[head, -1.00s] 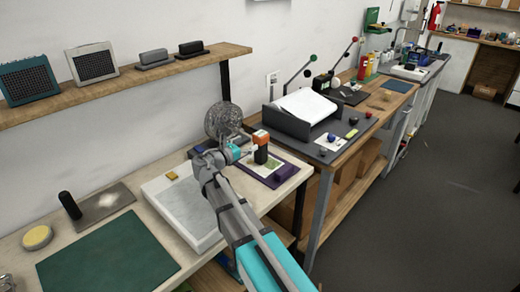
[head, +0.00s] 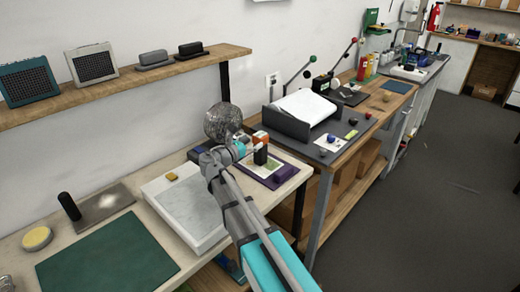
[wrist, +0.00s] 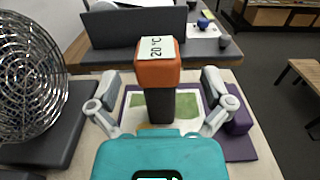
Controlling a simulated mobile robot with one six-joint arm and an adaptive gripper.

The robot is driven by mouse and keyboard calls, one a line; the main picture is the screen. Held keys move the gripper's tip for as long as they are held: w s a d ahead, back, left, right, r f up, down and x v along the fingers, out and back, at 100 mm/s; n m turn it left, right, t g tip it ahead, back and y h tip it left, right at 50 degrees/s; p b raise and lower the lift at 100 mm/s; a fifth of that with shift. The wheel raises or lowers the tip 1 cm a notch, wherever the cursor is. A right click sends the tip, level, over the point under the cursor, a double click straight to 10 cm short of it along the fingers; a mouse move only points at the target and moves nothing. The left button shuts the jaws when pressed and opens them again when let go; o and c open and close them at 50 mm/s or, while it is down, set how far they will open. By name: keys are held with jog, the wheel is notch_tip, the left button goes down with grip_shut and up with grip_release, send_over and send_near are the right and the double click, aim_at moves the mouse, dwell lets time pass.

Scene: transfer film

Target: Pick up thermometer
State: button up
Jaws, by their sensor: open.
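The thermometer is an upright block with an orange top and a black lower body, labelled "20 °C". In the wrist view the thermometer (wrist: 158,72) stands straight ahead, between the two spread fingers of my gripper (wrist: 160,90). The fingers are open and empty, with clear space on both sides of it. In the head view the thermometer (head: 261,150) stands just right of my gripper (head: 245,149). It rests on or by a green-and-white card (wrist: 192,103) on a purple mat (wrist: 240,148); its foot is partly hidden by my gripper.
A round wire-mesh object (wrist: 30,75) stands close on the left of my gripper. A dark grey machine (wrist: 133,27) is behind the thermometer. A small purple block (wrist: 237,122) lies on the right. A white tray (head: 187,213) is nearer on the bench.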

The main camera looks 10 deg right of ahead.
aim_at(260, 134)
jog(key=shift+x, duration=2.4)
jog(key=shift+w+a, duration=0.1)
jog(key=shift+w, duration=0.05)
jog(key=c, duration=1.3)
jog(key=shift+r, duration=0.25)
